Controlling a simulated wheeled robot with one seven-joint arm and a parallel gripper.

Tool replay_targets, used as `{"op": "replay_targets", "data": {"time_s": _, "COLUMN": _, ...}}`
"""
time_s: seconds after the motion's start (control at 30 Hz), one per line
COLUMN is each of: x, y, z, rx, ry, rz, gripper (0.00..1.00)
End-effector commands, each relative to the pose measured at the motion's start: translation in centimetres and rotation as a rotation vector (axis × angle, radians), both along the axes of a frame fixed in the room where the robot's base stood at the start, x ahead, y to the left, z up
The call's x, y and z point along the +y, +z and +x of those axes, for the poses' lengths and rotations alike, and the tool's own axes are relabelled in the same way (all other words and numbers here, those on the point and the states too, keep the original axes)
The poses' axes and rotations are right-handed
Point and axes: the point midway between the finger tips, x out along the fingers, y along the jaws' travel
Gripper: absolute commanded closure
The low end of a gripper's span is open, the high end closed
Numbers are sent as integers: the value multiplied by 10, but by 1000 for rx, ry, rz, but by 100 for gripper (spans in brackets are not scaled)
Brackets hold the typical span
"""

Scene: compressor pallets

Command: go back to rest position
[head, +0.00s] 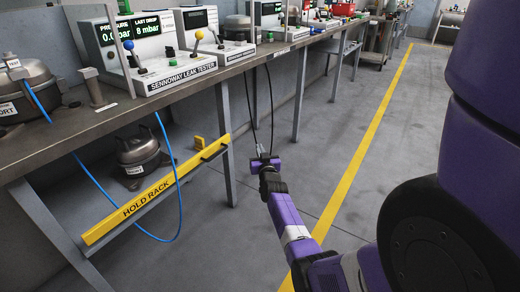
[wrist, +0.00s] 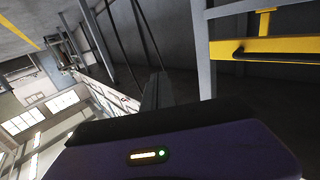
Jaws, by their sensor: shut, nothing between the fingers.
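My gripper (head: 262,154) is at the end of my purple arm, low in the aisle in front of the bench, in the middle of the head view. Its fingers are small there; they are shut with nothing held. It is apart from the yellow hold rack (head: 150,195), which lies to its left. In the wrist view the picture is tilted, and my purple wrist housing with a lit strip fills the lower part.
The bench (head: 120,110) carries leak testers (head: 180,85) and a compressor (head: 20,90). Another compressor (head: 138,160) sits below. A blue hose (head: 175,190) hangs down to the floor. Dark cables hang near my gripper. The floor right of the yellow line (head: 370,140) looks clear.

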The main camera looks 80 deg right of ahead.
Motion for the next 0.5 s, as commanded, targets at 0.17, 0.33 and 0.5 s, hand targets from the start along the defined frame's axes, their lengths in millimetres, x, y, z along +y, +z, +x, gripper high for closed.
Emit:
{"op": "replay_targets", "data": {"time_s": 0.17, "x": 2, "y": 0, "z": -5, "rx": -2, "ry": -1, "rz": 1, "gripper": 100}}
{"op": "replay_targets", "data": {"time_s": 0.33, "x": 2, "y": 0, "z": -5, "rx": -5, "ry": -1, "rz": 2, "gripper": 100}}
{"op": "replay_targets", "data": {"time_s": 0.5, "x": 0, "y": 23, "z": -3, "rx": -45, "ry": 1, "rz": -26, "gripper": 100}}
